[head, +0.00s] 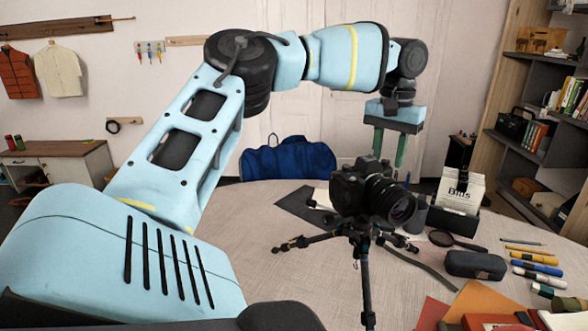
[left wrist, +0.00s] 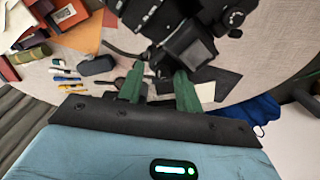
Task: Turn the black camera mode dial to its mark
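The black camera (head: 375,192) stands on a tripod (head: 362,250) on the table, its lens pointing right and toward me. In the left wrist view the camera body (left wrist: 205,18) fills the top edge. A small round black knob (left wrist: 237,18) at its upper right may be the mode dial; its mark is too small to read. My right gripper is not in view.
The table (head: 300,285) holds a black case (head: 475,264), a magnifier (head: 455,241), markers (head: 536,268), red books (head: 490,305) and a box of white cards (head: 460,195). A dark sheet (head: 297,206) lies behind the tripod. A blue bag (head: 288,160) is beyond the table.

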